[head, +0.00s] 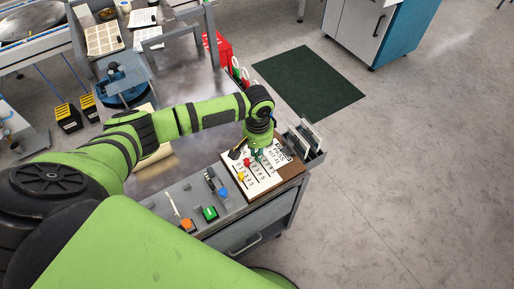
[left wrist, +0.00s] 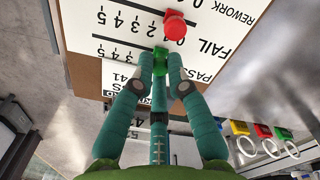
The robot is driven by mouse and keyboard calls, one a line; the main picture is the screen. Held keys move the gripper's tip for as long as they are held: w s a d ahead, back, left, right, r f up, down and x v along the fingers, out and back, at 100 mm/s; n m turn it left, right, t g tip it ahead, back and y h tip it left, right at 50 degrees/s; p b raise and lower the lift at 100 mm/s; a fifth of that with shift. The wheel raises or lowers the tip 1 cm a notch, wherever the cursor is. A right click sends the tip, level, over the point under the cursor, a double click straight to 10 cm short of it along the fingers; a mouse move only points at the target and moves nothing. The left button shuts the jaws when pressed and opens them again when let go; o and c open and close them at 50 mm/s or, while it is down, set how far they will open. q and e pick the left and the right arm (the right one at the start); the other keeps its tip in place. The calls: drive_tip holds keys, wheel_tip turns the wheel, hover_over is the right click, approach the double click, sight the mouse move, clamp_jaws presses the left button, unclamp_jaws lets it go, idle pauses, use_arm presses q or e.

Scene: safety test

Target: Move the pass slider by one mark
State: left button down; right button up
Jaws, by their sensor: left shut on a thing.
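The slider board (head: 266,185) is a white panel on a brown base at the front right of the bench. It carries scales marked PASS, FAIL and REWORK. My left gripper (head: 257,152) reaches down onto the board. In the left wrist view its teal fingers (left wrist: 160,75) are shut on the green pass slider knob (left wrist: 160,58), near the low-number end of the PASS scale. The fingers hide part of that scale, so the exact mark cannot be read. The red knob (left wrist: 176,25) of the FAIL scale is beside it, apart from the fingers. My right gripper is out of view.
A yellow knob (head: 241,176) sits on the board's near side. Orange (head: 186,224), green (head: 210,213) and blue (head: 223,192) buttons lie to its left. A rack with dark panels (head: 305,137) stands just right of the board. Coloured ring tags (left wrist: 262,131) hang close to the gripper.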

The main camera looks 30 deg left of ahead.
use_arm(q)
drive_tip(key=c, duration=1.2)
unclamp_jaws()
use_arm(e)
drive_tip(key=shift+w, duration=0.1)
use_arm(q)
wheel_tip(320, 180, up, 12)
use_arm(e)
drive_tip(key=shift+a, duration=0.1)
